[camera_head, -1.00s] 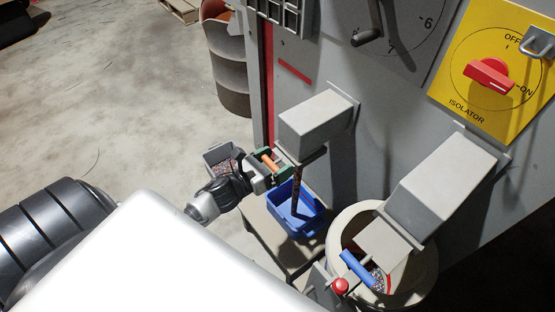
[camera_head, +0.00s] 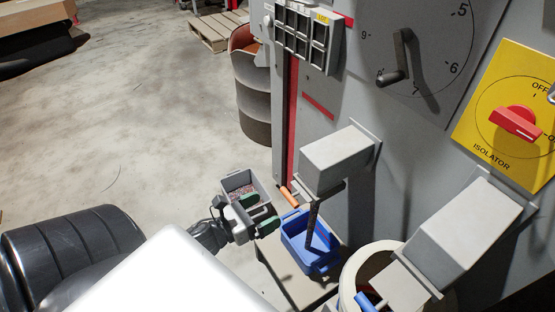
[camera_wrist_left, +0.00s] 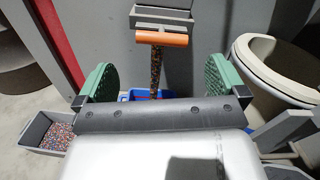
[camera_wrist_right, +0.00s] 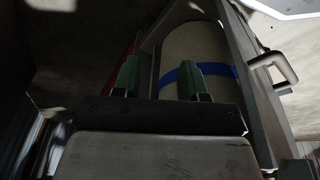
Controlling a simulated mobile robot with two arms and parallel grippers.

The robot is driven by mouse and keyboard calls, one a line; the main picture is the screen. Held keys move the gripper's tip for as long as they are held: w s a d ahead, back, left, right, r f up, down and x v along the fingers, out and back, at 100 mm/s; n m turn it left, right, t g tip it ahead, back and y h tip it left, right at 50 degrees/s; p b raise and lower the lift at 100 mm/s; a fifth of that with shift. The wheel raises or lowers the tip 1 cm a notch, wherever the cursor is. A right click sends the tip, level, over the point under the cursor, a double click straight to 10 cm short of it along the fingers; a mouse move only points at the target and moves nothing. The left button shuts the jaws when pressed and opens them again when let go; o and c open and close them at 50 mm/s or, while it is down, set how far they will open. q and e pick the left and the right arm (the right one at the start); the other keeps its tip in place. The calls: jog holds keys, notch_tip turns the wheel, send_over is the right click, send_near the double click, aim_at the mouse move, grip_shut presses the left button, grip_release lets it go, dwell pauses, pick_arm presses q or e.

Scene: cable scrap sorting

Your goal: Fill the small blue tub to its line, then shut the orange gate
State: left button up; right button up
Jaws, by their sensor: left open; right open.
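The small blue tub (camera_head: 310,243) stands under the left spout (camera_head: 338,160). A thin dark stream of granules (camera_head: 313,220) falls from the spout into it; I cannot tell the fill level. The orange gate handle (camera_head: 289,197) sticks out at the spout and also shows in the left wrist view (camera_wrist_left: 162,38). In that view the stream comes down below it, and a red mark shows inside the mostly hidden tub (camera_wrist_left: 140,95). My right gripper (camera_wrist_right: 160,80) is open and empty.
A grey bin of mixed granules (camera_head: 241,184) is beside my left gripper. A cream round barrel (camera_head: 350,280) stands under the second spout (camera_head: 465,230), with a blue handle (camera_head: 367,301) there.

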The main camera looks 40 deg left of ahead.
pick_arm(q)
jog(key=shift+s+a, duration=0.25)
jog(key=shift+s, duration=0.45)
